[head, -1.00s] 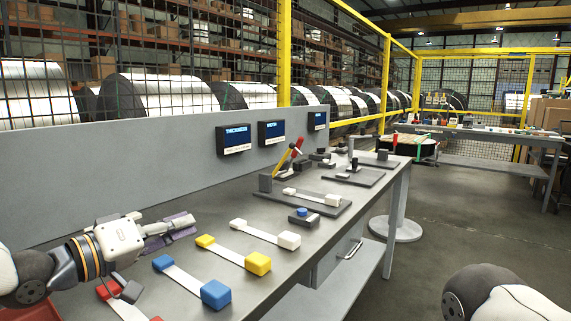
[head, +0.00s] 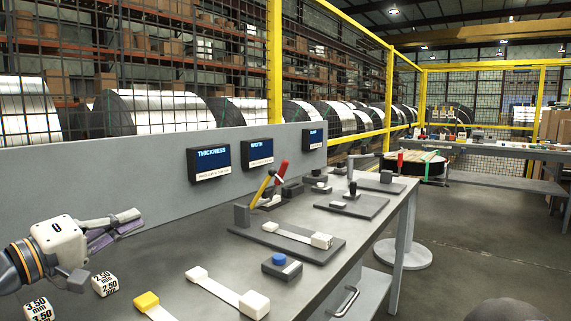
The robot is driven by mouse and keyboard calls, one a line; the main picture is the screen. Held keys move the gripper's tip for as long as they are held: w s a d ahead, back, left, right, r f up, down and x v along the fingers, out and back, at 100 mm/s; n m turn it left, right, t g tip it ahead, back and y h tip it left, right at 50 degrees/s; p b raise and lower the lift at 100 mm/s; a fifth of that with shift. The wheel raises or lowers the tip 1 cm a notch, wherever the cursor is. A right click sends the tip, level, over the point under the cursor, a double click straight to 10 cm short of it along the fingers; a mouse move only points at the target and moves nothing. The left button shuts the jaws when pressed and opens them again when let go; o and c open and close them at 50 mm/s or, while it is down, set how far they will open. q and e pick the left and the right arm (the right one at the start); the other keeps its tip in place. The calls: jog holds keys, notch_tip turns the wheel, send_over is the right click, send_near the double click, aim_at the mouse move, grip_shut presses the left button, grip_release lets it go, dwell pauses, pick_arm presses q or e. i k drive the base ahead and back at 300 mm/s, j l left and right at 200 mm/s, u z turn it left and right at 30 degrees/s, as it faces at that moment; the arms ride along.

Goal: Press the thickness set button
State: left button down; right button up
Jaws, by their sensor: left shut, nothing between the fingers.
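A blue button (head: 279,259) sits on a small dark box (head: 281,269) on the grey bench; no wording on it is readable. A dark display (head: 209,163) reading THICKNESS is fixed to the grey back panel. My left gripper (head: 138,221) is shut and empty, at the left above the bench. It is well to the left of the blue button and apart from it. My right gripper is not in view.
White cubes marked 2.50 mm (head: 105,284) and 3.50 mm (head: 38,310) stand at lower left. A strip with white end blocks (head: 228,293) and a yellow block (head: 147,301) lie in front. A fixture with red and yellow handles (head: 268,184) stands behind the button.

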aim_at(277, 259)
jog(key=i+l, duration=0.9)
jog(key=i, duration=0.15)
